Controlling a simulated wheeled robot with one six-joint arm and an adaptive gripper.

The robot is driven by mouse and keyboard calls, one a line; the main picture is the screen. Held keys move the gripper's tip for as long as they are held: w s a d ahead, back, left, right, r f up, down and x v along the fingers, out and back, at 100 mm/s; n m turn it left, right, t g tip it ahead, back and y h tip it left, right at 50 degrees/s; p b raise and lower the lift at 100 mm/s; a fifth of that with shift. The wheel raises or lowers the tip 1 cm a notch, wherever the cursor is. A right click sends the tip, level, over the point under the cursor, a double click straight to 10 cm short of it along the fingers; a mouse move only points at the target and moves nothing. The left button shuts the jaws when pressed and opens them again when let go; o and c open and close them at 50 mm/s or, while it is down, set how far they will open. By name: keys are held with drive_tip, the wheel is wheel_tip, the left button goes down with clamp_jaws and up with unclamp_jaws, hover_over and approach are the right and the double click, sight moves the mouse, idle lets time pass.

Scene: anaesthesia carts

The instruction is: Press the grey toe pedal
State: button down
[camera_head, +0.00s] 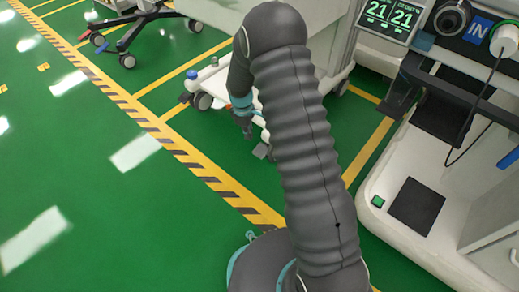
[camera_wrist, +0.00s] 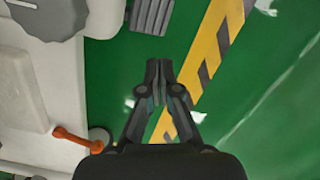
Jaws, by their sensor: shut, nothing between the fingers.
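The grey toe pedal (camera_wrist: 152,16) is a ribbed dark grey plate at the top of the wrist view, over the green floor beside the pale cart base (camera_wrist: 30,85). In the head view a small grey plate (camera_head: 262,152), likely the same pedal, shows low at the cart's side, partly behind my arm. My gripper (camera_wrist: 158,66) is shut and empty, its fingertips just below the pedal in the wrist picture, with a gap between them. In the head view my gripper (camera_head: 248,132) hangs just above and left of that plate. Its height over the floor is hard to judge.
An orange-red lever (camera_wrist: 75,139) sticks out of the cart base, left of my gripper. A black-and-yellow floor stripe (camera_wrist: 208,60) runs to its right. A caster (camera_head: 202,101) stands near the cart's left end. A white machine (camera_head: 430,190) stands at the right. Floor at left is open.

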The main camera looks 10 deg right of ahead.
wheel_tip(320, 180, up, 6)
drive_tip(key=shift+w+a+r, duration=0.2)
drive_tip(key=shift+w+a, duration=0.05)
idle(0.6)
